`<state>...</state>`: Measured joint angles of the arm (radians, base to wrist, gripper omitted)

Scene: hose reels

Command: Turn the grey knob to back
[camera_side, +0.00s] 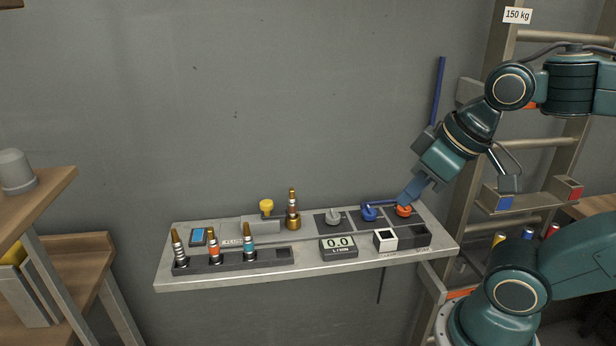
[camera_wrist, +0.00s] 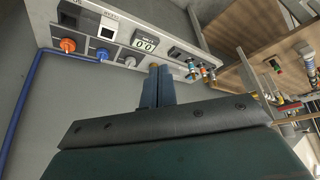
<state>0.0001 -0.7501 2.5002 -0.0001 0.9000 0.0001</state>
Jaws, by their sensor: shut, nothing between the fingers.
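The grey knob (camera_side: 333,216) sits on a dark square plate on the wall shelf, left of the blue knob (camera_side: 370,213) and the orange knob (camera_side: 404,210). Its exact pointing direction is too small to tell. In the wrist view the grey knob (camera_wrist: 130,62) lies left of my fingertips, with clear space between. My gripper (camera_side: 403,198) is shut and empty. In the side view it overlaps the space just above the orange knob; its fingers (camera_wrist: 158,70) point towards the shelf in the wrist view.
A blue pipe (camera_wrist: 27,90) runs from the blue knob. Wall space above the shelf's left half is free.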

